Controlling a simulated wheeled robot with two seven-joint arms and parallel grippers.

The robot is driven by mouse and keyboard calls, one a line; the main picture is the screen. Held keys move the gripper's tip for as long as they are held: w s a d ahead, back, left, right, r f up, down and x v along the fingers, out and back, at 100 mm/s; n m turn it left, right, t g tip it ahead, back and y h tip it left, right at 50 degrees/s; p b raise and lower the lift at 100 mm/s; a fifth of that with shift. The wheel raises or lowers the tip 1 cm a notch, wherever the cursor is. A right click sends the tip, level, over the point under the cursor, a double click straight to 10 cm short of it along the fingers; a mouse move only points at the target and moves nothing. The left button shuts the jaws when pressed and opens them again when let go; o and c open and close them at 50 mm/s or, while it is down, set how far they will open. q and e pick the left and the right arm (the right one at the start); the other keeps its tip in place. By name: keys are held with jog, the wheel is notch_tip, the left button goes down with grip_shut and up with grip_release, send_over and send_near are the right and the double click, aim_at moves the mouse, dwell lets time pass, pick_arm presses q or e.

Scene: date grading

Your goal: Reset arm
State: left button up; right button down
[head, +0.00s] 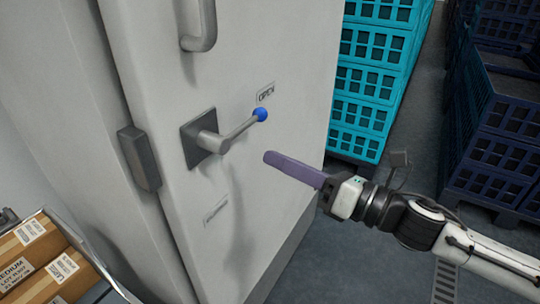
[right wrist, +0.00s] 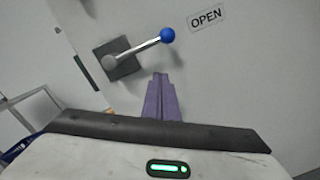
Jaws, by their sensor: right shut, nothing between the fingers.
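My right gripper (head: 268,158) has purple fingers, which are shut with nothing between them. In the head view it comes in from the right and points at the white door (head: 275,60). It is below and right of the lever handle (head: 236,131) and apart from it. The lever has a blue ball end (head: 261,114) and points up and right, beside the OPEN label (head: 265,94). In the right wrist view the fingers (right wrist: 161,80) appear below the lever (right wrist: 143,48) and its blue ball (right wrist: 167,35). My left gripper is not in view.
Stacked turquoise crates (head: 365,81) stand behind the door, right of its edge. Dark blue crates (head: 500,130) stand at the far right. Cardboard boxes (head: 40,255) lie at the lower left. A grey pull handle (head: 203,25) is above the lever. Bare floor shows at the lower right.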

jog(key=b+v, duration=0.1)
jog(key=v, duration=0.6)
notch_tip(320, 180, down, 18)
jog(key=s+d+m+t+h, duration=0.1)
jog(key=m+t+h, duration=0.45)
jog(key=m, duration=1.75)
jog(key=s+d+f+m+g+h, duration=0.3)
jog(key=s+f+m+h, duration=0.1)
jog(key=s+f+m, duration=0.4)
jog(key=s+d+f+m+g+h+p, duration=0.1)
jog(key=s+d+f+m+g+h, duration=0.2)
jog(key=s+f+m, duration=0.4)
notch_tip(320, 180, down, 5)
jog(key=s+g, duration=0.1)
jog(key=s, duration=0.1)
jog(key=shift+s+d+f+m+h, duration=0.15)
jog(key=shift+s+d+m+h, duration=0.15)
jog(key=shift+m+h, duration=0.1)
jog(key=shift+w, duration=0.1)
